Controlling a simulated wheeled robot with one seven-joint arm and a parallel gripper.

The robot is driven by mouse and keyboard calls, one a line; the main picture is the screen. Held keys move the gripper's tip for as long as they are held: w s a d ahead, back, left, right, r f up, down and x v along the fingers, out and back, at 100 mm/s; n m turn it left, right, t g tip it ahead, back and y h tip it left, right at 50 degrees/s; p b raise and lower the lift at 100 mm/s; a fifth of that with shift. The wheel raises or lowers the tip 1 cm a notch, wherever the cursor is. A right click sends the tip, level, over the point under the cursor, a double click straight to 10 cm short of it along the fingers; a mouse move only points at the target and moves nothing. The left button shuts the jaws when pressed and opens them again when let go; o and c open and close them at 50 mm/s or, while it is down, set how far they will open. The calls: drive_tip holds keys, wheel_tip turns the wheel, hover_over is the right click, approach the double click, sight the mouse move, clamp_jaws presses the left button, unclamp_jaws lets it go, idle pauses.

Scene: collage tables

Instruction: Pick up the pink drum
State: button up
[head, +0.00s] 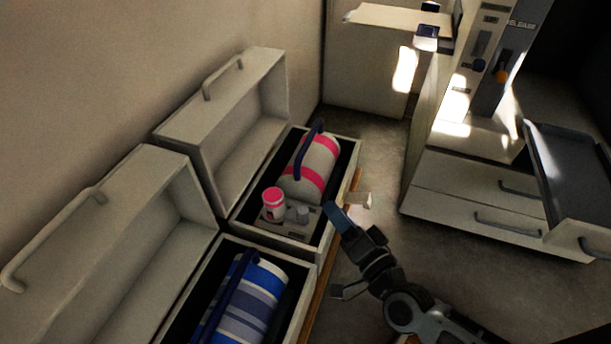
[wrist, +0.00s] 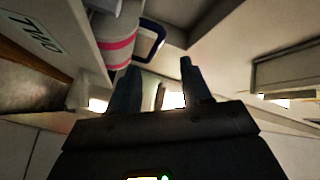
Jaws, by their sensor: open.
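The pink drum (head: 320,156) is a white cylinder with pink bands and a dark blue handle (head: 301,155). It lies in the far open box (head: 344,160), against the box's back end. In the wrist view the drum (wrist: 117,47) shows at the upper left, with its handle (wrist: 151,42) beside it. My gripper (head: 339,216) is open and empty, outside the box near its right front corner. It is apart from the drum. In the wrist view the two fingers (wrist: 158,74) point up, with nothing between them.
A small pink-topped can (head: 273,206) stands on a grey block (head: 292,226) in front of the drum. A blue-striped drum (head: 252,300) lies in the nearer box. Raised lids stand along the left wall. A drawer cabinet (head: 470,190) stands at right; floor lies between.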

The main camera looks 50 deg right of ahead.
sight(305, 145)
drive_tip(key=w+d+m+h+p, duration=0.1)
drive_tip(key=w+d+m, duration=0.1)
drive_tip(key=w+m, duration=0.1)
drive_tip(key=w+d+m+g+h+p, duration=0.1)
drive_tip(key=w+d+m, duration=0.1)
drive_tip(key=w+m, duration=0.1)
drive_tip(key=w+d+m+g+h, duration=0.1)
drive_tip(key=w+d+m+h, duration=0.1)
drive_tip(key=w, duration=0.3)
drive_tip(key=shift+w+d+r+m+p, duration=0.15)
drive_tip(key=shift+w+r+m+p, duration=0.2)
drive_tip(key=shift+m, duration=0.25)
drive_tip(key=shift+b+x, duration=0.3)
drive_tip(key=shift+x, duration=0.85)
drive_tip(key=shift+b+x, duration=0.75)
drive_tip(key=shift+x, duration=1.9)
drive_tip(key=shift+r, duration=0.1)
drive_tip(key=shift+c, duration=0.4)
clamp_jaws()
drive_tip(key=shift+r, duration=0.1)
